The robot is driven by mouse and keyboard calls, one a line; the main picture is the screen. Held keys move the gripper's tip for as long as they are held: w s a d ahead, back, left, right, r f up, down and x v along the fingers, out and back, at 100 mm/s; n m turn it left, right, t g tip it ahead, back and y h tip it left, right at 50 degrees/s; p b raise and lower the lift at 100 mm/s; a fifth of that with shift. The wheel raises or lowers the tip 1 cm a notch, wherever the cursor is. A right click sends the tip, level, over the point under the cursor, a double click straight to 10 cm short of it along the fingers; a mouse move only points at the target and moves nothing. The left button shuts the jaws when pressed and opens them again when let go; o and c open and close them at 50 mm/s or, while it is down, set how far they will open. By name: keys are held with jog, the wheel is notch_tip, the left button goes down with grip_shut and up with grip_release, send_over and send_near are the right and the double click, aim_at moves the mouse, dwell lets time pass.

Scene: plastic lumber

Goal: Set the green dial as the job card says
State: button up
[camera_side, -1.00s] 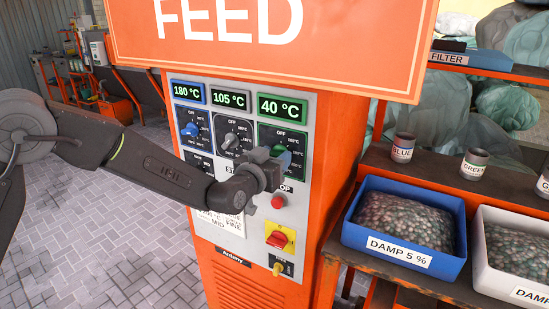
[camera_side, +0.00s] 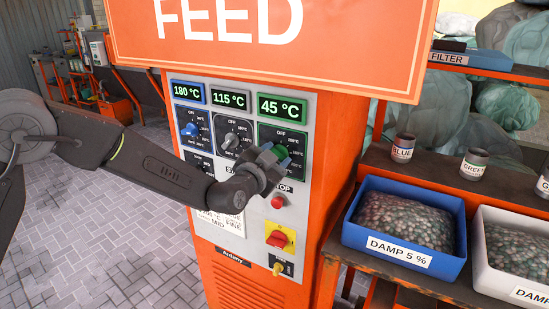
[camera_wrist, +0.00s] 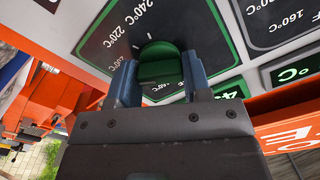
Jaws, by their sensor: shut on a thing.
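The green dial (camera_wrist: 160,66) sits on its dark plate between my gripper's two fingers in the wrist view. My gripper (camera_side: 272,160) is shut on it; in the side view the gripper hides most of the dial. The green-framed display (camera_side: 283,107) above it reads 45 °C. The blue dial (camera_side: 190,129) is under a display reading 180 °C (camera_side: 188,92), and the grey dial (camera_side: 231,141) is under one reading 115 °C (camera_side: 230,100). The job card (camera_side: 222,222) is partly hidden by my arm; "FINE" and "MID" show on it.
A red stop button (camera_side: 278,202), a red switch on a yellow plate (camera_side: 278,239) and a yellow knob (camera_side: 279,268) lie below the dials. A blue bin (camera_side: 403,260) marked DAMP 5 % stands on the right-hand shelf. The FEED sign (camera_side: 270,40) overhangs the panel.

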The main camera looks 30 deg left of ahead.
dwell(0.3)
jog(key=o, duration=0.9)
jog(key=shift+s, duration=0.1)
jog(key=s, duration=1.3)
jog(key=shift+s, duration=0.35)
jog(key=s+a+r+n+g, duration=0.1)
jog(key=s+a+g, duration=0.3)
jog(key=s, duration=0.4)
jog(key=s+a+n+g, duration=0.3)
jog(key=s+a+g, duration=0.1)
jog(key=s, duration=0.4)
jog(key=s+a+r+n+g, duration=0.1)
jog(key=s+a+g, duration=0.3)
jog(key=s, duration=0.4)
jog(key=shift+s+a+r+n, duration=0.2)
jog(key=shift+a+r+n, duration=0.15)
jog(key=shift+a+n, duration=0.2)
